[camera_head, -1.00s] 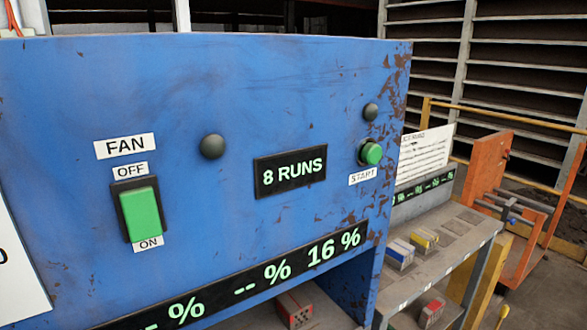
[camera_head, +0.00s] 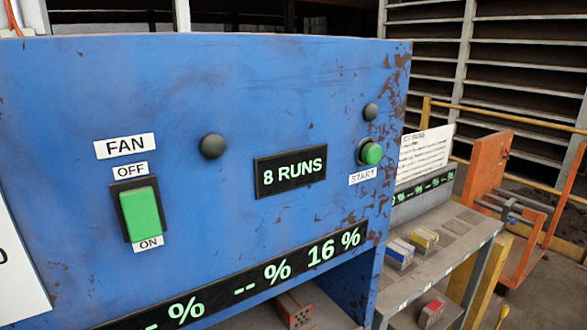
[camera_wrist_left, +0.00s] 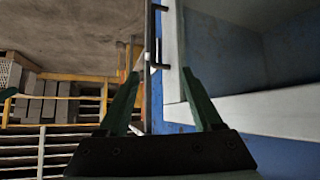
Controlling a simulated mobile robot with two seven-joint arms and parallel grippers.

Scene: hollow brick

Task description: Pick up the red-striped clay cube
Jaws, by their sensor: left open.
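A small block with red and pale faces (camera_head: 432,311) sits low at the right, on a lower shelf of the grey rack. A reddish block with small holes in its end (camera_head: 294,309) lies in the opening under the blue machine, partly cut off by the panel above. I cannot tell for sure which one is the red-striped cube. My left gripper (camera_wrist_left: 160,75) is open and empty in the left wrist view, with neither block visible between its fingers. Neither gripper shows in the head view.
The blue machine (camera_head: 230,90) fills the left and middle, with a green fan switch (camera_head: 141,213), a green start button (camera_head: 371,153) and an "8 RUNS" display (camera_head: 291,171). Blue-striped (camera_head: 399,254) and yellow-striped (camera_head: 425,238) blocks sit on the rack's top (camera_head: 468,216). An orange cart (camera_head: 490,165) stands right.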

